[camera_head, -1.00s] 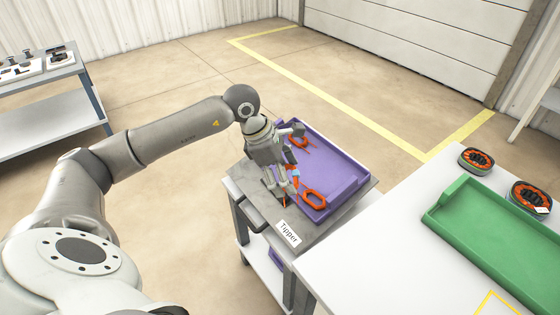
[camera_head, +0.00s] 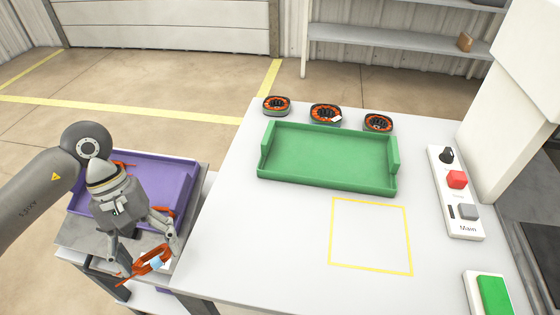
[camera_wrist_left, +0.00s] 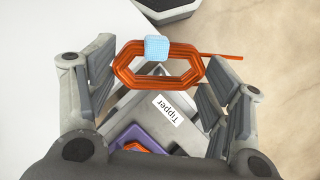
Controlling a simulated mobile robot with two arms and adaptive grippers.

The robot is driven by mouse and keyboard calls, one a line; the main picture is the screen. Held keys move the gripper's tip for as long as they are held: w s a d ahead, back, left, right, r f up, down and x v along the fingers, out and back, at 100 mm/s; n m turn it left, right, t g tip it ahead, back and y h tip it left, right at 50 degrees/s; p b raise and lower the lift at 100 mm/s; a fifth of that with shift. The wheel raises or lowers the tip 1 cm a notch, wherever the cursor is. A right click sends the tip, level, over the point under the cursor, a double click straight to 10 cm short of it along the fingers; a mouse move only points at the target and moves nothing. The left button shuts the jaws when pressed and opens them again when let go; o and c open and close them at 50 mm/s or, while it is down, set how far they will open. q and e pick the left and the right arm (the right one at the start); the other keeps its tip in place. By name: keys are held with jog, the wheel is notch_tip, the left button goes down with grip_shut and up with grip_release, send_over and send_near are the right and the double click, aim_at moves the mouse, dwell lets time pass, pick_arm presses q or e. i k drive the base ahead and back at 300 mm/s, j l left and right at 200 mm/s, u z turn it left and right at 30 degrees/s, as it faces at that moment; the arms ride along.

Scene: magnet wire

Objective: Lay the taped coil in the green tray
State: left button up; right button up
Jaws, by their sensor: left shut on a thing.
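My left gripper (camera_head: 143,256) is shut on an orange coil (camera_head: 152,262) with a light-blue tape wrap. It holds the coil above the front of the grey stand beside the white table. In the left wrist view the coil (camera_wrist_left: 125,68) lies across between the fingers, the tape (camera_wrist_left: 157,48) on its far side and a wire lead sticking out to the right. The green tray (camera_head: 330,160) stands on the white table, right of the gripper, and looks empty. My right gripper is not in view.
The purple tray (camera_head: 180,195) on the grey stand still shows some orange behind my gripper. Several black-and-orange round parts (camera_head: 325,113) line the green tray's far side. A yellow square (camera_head: 370,236) marks clear table in front. A button panel (camera_head: 456,190) stands at right.

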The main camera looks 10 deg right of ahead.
aim_at(323, 162)
jog(key=z, duration=1.75)
jog(key=k+j+z, duration=0.25)
jog(key=j, duration=0.2)
jog(key=k+j+z, duration=0.3)
jog(key=i+j, duration=0.05)
jog(key=j, duration=0.05)
